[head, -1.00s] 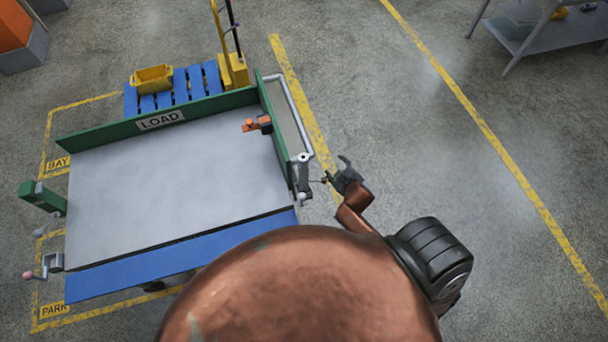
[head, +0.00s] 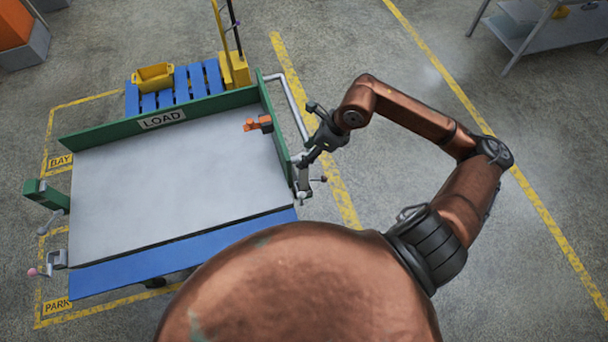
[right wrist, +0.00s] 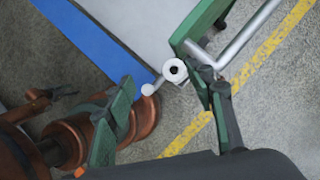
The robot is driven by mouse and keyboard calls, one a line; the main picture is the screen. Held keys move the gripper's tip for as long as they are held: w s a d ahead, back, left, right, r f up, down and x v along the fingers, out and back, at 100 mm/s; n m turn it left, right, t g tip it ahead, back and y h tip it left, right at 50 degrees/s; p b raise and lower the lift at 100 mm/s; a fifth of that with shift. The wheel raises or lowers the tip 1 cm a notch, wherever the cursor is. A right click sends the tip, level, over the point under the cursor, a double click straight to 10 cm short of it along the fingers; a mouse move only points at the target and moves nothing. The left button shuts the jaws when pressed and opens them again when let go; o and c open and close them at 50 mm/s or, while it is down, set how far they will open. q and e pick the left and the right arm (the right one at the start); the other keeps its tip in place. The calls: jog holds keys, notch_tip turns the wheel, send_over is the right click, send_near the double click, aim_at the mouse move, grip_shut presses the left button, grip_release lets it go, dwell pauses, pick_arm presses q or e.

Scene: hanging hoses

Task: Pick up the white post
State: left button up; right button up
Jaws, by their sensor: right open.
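The white post (right wrist: 175,71) shows in the right wrist view from above, as a pale round top with a dark hole, at the corner of the load table. In the head view its lower part (head: 303,184) shows at the table's right edge, partly hidden by my gripper. My right gripper (head: 308,134) is open and empty, just above and beside the post. In the right wrist view its two green-padded fingers (right wrist: 166,82) stand apart, with the post top between and beyond their tips.
The grey load table (head: 180,180) has a green back wall (head: 95,136) and a blue front edge (head: 180,253). An orange clamp (head: 254,124) sits near its right side. A grey rail (head: 291,98) runs along that side. The floor to the right is open.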

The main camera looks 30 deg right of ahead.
jog(key=d+h, duration=0.1)
jog(key=d, duration=0.1)
jog(key=p, duration=0.2)
send_over(303, 175)
jog(key=w+d, duration=0.1)
notch_tip(303, 175, down, 6)
jog(key=shift+w+d+f, duration=0.1)
jog(key=shift+f, duration=0.15)
jog(key=shift+w+f, duration=0.1)
jog(key=shift+f, duration=0.35)
grip_shut()
